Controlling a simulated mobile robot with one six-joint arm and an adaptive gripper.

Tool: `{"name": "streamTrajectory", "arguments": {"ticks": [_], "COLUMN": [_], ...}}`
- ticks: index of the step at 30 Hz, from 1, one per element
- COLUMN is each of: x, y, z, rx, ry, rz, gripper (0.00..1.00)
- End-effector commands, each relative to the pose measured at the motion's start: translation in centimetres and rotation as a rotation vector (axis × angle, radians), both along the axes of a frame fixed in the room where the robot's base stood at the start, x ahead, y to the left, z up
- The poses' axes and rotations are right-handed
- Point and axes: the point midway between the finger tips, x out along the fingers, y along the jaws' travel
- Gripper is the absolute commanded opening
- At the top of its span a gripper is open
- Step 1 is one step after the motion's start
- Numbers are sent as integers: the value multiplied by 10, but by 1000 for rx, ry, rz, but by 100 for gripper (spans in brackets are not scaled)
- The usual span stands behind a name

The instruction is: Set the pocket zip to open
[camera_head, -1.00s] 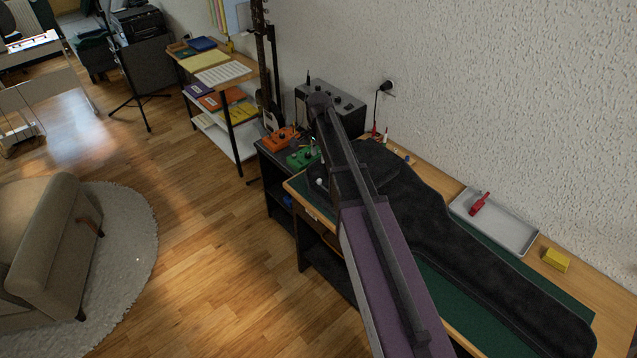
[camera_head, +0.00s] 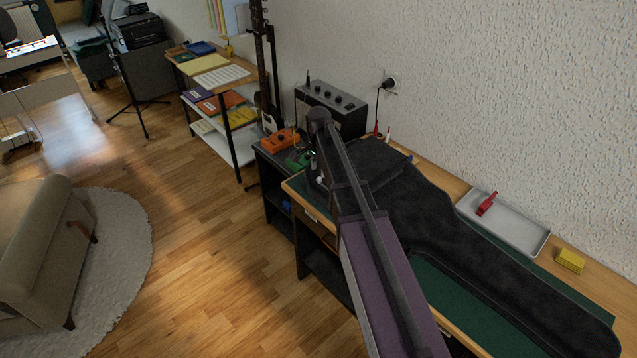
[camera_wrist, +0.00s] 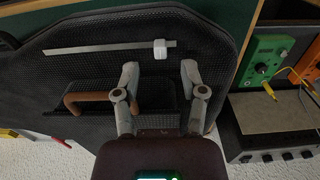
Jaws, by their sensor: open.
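The black gig case (camera_head: 465,240) lies on the bench, partly hidden behind my arm in the head view. In the wrist view its dark woven face (camera_wrist: 215,50) fills much of the picture. A thin grey zip track (camera_wrist: 95,48) runs across it, with a small white slider (camera_wrist: 160,49) near the track's right end. My gripper (camera_wrist: 160,72) is open, its two fingertips apart on either side of the slider's line. The slider shows just beyond the gap, and I see nothing held. Whether the fingertips touch the case cannot be told.
A brown handle (camera_wrist: 72,101) stands on the case left of my fingers. A green pedal (camera_wrist: 262,62) and an orange pedal (camera_wrist: 308,65) are at the right. A grey tray (camera_head: 520,235) and yellow block (camera_head: 570,261) lie on the bench behind the case, near the wall.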

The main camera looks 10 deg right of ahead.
Motion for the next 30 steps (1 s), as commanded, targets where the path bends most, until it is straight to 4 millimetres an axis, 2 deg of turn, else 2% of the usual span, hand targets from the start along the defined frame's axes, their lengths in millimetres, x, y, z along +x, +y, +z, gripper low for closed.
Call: {"name": "streamTrajectory", "arguments": {"ticks": [1, 12, 30], "x": [0, 0, 0], "y": [0, 0, 0], "z": [-8, -33, -40], "rx": [0, 0, 0], "ry": [0, 0, 0], "rz": [0, 0, 0], "gripper": [54, 54, 54]}}
